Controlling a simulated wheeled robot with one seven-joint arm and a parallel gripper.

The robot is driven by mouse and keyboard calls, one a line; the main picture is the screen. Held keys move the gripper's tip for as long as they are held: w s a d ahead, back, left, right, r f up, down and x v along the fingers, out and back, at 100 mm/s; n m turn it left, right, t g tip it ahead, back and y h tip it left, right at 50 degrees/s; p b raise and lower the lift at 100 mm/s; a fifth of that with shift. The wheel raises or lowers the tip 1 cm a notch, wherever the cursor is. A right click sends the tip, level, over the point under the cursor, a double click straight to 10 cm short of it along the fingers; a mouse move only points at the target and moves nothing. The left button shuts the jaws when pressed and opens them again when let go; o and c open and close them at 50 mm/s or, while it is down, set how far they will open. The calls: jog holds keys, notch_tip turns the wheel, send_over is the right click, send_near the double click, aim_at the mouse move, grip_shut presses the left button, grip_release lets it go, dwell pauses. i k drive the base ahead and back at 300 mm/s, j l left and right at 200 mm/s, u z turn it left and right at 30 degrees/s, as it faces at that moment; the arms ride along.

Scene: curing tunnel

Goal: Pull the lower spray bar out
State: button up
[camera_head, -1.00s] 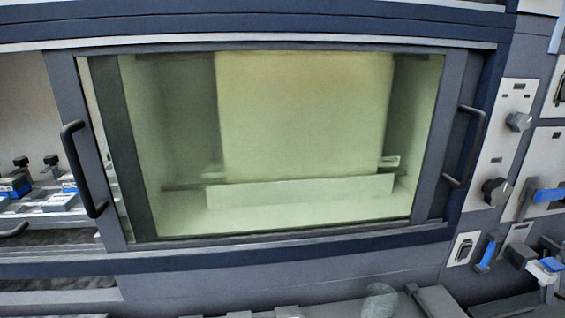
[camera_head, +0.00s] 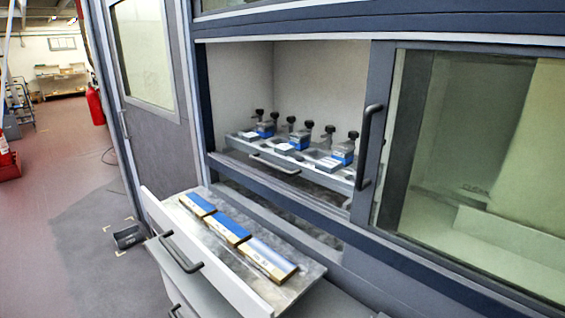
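I cannot pick out a spray bar for certain. In the head view, a long grey rail (camera_head: 330,179) lies inside the open bay of the cabinet. It carries several blue-and-grey blocks with black knobs, and a dark bar handle (camera_head: 275,166) shows at its front. A dark gap (camera_head: 235,188) lies below the bay's sill. The glazed sliding door (camera_head: 381,120), with a black vertical handle (camera_head: 368,146), stands just right of the bay and covers the chamber on the right. My gripper is not in view.
A pulled-out drawer (camera_head: 212,262) with a black handle (camera_head: 181,256) juts out below the bay. Three blue-and-yellow boxes (camera_head: 231,228) lie on it. A grey door (camera_head: 158,140) is at left. Open floor (camera_head: 60,190) and a red extinguisher (camera_head: 95,105) lie farther left.

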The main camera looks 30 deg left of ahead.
aim_at(261, 151)
jog(key=k+j+u, duration=0.15)
jog(key=j+u, duration=0.2)
jog(key=k+j+u, duration=0.1)
jog(key=j+u, duration=0.25)
